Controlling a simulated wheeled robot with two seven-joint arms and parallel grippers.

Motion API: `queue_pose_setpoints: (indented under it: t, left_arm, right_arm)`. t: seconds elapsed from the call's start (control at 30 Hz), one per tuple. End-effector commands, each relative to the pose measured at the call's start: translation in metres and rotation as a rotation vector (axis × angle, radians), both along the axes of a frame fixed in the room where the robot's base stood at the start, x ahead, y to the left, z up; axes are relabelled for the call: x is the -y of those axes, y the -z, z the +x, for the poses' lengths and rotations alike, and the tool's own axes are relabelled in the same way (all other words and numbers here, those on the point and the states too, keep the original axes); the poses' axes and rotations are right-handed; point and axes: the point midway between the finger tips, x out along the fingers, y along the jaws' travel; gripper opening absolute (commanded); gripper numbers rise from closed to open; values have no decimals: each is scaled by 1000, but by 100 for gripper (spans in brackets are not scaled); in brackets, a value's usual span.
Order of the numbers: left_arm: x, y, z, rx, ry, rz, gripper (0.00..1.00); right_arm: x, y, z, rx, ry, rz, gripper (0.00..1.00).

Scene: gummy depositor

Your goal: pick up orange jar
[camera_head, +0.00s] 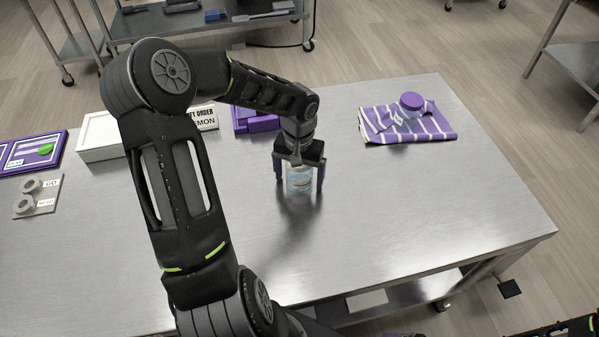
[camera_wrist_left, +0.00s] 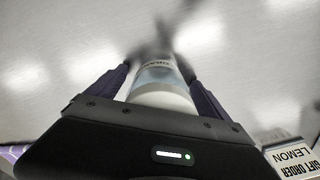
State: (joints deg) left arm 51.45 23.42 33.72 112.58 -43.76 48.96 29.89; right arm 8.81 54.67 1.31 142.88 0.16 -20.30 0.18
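A clear jar with a pale label, taken as the orange jar (camera_head: 299,180), stands on the steel table near its middle. In the left wrist view the jar (camera_wrist_left: 163,80) shows between the fingers; its label lettering is small and blurred. My left gripper (camera_head: 299,182) points down over the jar, with one purple finger on each side. A small gap shows between the fingers and the jar in the head view, so the gripper looks open around it. My right gripper is not in view.
A striped purple cloth (camera_head: 440,126) with a purple-lidded jar (camera_head: 411,103) lies to the right. Behind are a purple holder (camera_head: 262,124), a LEMON order sign (camera_head: 205,118) and a white box (camera_head: 100,137). The table's front right is clear.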

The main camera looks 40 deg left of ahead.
Motion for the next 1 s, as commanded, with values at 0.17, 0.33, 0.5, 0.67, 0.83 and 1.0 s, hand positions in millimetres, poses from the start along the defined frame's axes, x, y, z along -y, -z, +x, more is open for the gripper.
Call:
queue_pose_setpoints:
  t: [0.17, 0.33, 0.5, 0.67, 0.83, 1.0]
  left_arm:
    - [0, 0, 0, 0, 0, 0, 77]
    - [0, 0, 0, 0, 0, 0, 63]
    - [0, 0, 0, 0, 0, 0, 49]
    - [0, 0, 0, 0, 0, 0, 36]
    - [0, 0, 0, 0, 0, 0, 23]
    - [0, 0, 0, 0, 0, 0, 23]
  right_arm:
    - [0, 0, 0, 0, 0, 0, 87]
    - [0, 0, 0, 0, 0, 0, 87]
    - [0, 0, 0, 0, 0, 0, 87]
    - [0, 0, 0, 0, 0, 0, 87]
    - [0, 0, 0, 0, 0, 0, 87]
    - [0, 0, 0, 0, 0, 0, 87]
